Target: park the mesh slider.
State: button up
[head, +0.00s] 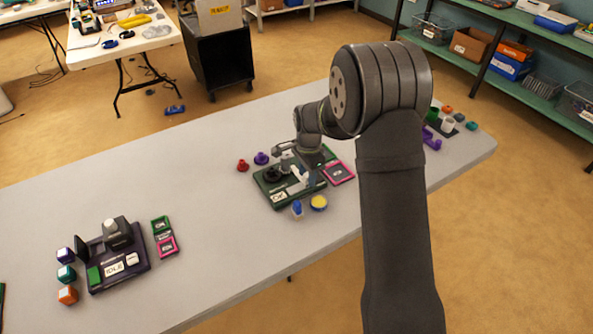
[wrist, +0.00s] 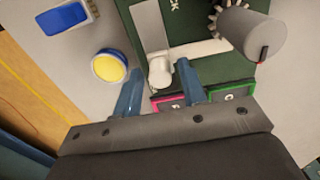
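A dark green board (head: 263,188) with a label stands on the table, and it fills the top of the wrist view (wrist: 205,60). A white knob (wrist: 160,68) stands at the near end of a pale grey strip (wrist: 150,25) on this board; it looks like the slider. My gripper (wrist: 160,78) is open, with its blue fingers on either side of the knob. Whether they touch it is unclear. A toothed gear with a grey cylinder (wrist: 250,33) sits to the right. In the head view my arm partly covers the board.
Pink (head: 338,172) and green (head: 327,154) cards lie beside the board. A yellow-topped round pot (head: 318,203) and a blue-topped item (head: 297,208) stand near it. Red (head: 242,165) and purple (head: 261,158) pieces lie to its left.

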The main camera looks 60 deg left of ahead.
jog(key=c, duration=0.7)
jog(key=shift+w, duration=0.1)
jog(key=shift+w, duration=1.85)
jog(key=o, duration=0.5)
